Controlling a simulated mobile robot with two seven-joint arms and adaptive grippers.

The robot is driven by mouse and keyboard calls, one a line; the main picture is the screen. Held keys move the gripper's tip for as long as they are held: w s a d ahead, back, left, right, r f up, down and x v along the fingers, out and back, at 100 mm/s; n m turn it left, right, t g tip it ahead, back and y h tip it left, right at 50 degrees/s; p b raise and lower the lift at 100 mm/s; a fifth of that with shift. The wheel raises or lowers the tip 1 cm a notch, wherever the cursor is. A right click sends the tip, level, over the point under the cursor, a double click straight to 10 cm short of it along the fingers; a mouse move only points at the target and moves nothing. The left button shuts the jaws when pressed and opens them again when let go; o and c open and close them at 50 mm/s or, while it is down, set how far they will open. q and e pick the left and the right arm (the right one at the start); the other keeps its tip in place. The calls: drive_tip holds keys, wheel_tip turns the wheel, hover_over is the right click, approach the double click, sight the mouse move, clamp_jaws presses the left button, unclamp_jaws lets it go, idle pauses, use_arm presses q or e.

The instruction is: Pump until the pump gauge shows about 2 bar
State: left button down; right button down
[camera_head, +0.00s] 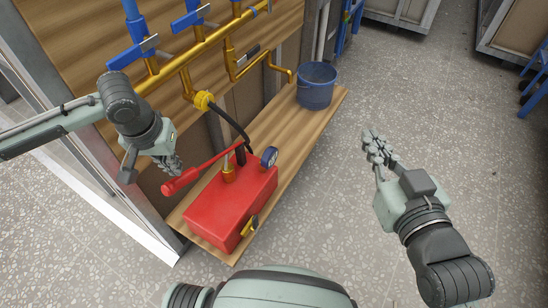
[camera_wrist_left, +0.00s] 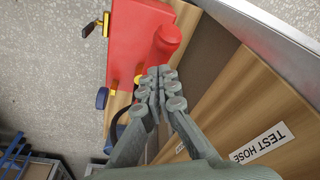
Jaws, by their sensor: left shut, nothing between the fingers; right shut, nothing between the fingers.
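The red test pump (camera_head: 232,205) sits on a wooden board, its gauge (camera_head: 269,158) on top with a blue rim; the reading is too small to tell. Its lever ends in a thick red grip (camera_head: 180,182), low and tilted out over the left side. My left gripper (camera_head: 174,165) is shut and empty, just above and beside the grip; I cannot tell if they touch. In the left wrist view the fingertips (camera_wrist_left: 161,80) are close to the grip's end (camera_wrist_left: 167,38). My right gripper (camera_head: 379,147) is shut and empty over the floor at right.
A black hose (camera_head: 230,122) runs from a yellow fitting (camera_head: 203,100) on the brass pipes to the pump. A blue bucket (camera_head: 316,86) stands on the board's far end. The floor at right is open.

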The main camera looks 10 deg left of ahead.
sight(182, 185)
use_arm(q)
wheel_tip(182, 185, down, 12)
drive_tip(key=b, duration=0.3)
wheel_tip(182, 185, up, 4)
drive_tip(key=p, duration=0.5)
drive_tip(key=shift+r, duration=0.2)
wheel_tip(182, 185, up, 7)
drive_tip(key=shift+f+b, duration=0.1)
drive_tip(key=shift+b, duration=0.35)
drive_tip(key=shift+r, duration=0.45)
